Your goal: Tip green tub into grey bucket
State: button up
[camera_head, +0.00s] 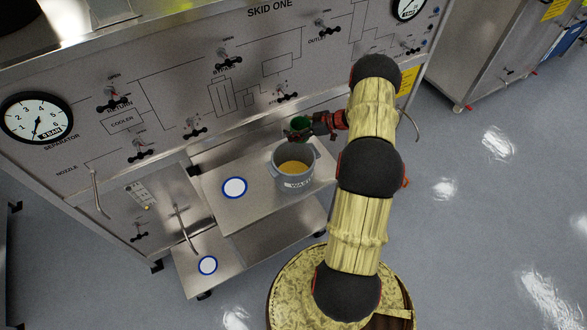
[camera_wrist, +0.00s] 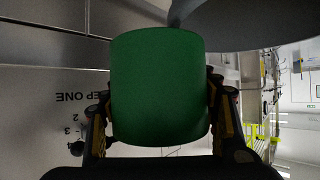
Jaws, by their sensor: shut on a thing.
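The green tub (camera_head: 300,123) is held above the back rim of the grey bucket (camera_head: 294,180). My gripper (camera_head: 302,130) is shut on it. In the wrist view the tub (camera_wrist: 160,85) fills the space between the two fingers, and the picture is turned over, with lettering upside down. The tub looks tipped, but its exact angle and contents cannot be told. The bucket stands upright on a metal shelf, with yellow stuff inside and dark lettering on its front. A grey curved shape at the top of the wrist view looks like the bucket (camera_wrist: 250,25).
The metal shelf (camera_head: 240,211) has a blue-ringed white disc (camera_head: 234,188) left of the bucket. A lower step holds a second disc (camera_head: 207,265). The skid panel (camera_head: 180,75) with valves and gauges rises close behind. Open floor lies to the right.

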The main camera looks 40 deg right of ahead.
aim_at(291, 123)
jog(key=shift+r, duration=0.1)
jog(key=shift+r+p, duration=1.05)
jog(key=shift+r, duration=0.45)
